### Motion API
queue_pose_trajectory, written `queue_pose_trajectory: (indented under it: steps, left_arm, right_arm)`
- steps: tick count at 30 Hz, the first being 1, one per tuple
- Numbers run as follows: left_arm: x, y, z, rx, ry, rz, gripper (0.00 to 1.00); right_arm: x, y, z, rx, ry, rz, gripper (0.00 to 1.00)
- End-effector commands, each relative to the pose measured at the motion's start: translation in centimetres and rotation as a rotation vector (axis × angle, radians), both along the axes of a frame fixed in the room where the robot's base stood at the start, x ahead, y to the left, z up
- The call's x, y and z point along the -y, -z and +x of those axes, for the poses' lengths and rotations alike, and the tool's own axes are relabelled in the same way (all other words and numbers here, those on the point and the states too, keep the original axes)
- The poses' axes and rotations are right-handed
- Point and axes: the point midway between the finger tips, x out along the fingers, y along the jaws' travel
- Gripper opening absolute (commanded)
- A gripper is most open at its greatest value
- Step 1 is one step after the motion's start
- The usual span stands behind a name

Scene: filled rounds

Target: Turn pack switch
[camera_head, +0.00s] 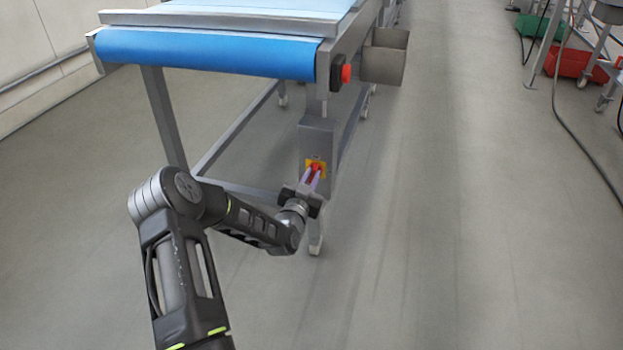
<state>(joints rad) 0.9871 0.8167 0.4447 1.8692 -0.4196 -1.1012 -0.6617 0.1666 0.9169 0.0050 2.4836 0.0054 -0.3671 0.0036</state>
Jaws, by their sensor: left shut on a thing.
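The pack switch (316,167) is a small red knob on a yellow plate. It sits on a grey box (317,140) fixed to the leg of a conveyor table. My left gripper (313,178) reaches up to the switch from below, and its fingers are closed on the red knob. The fingers hide part of the knob, so its exact angle cannot be told. My right gripper is not in view.
The conveyor (205,54) with its blue belt end stands above and behind the switch. A red push button (346,73) and a grey bin (385,57) are on its right side. A red crate (576,64) and a hose lie far right.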

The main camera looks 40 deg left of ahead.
Motion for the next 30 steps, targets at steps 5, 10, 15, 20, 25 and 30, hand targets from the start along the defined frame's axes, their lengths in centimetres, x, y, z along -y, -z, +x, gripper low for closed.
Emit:
queue_pose_trajectory:
  steps: [5,10,15,20,25,30]
  left_arm:
    - [0.1,0.1,0.1,-0.040,0.001,0.119,0.00]
    - [0.1,0.1,0.1,-0.071,0.000,0.209,0.00]
    - [0.1,0.1,0.1,-0.090,-0.001,0.262,0.00]
    - [0.1,0.0,0.0,-0.096,-0.001,0.279,0.00]
    - [0.1,0.0,0.0,-0.097,-0.001,0.279,0.00]
    - [0.1,0.1,0.0,-0.097,-0.001,0.278,0.16]
  right_arm:
    - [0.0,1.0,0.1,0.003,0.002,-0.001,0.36]
    - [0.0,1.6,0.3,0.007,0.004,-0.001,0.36]
    - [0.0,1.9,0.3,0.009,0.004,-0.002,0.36]
    - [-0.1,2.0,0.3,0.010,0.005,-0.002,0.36]
    - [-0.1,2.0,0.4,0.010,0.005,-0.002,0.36]
    - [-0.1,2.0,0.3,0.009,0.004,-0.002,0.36]
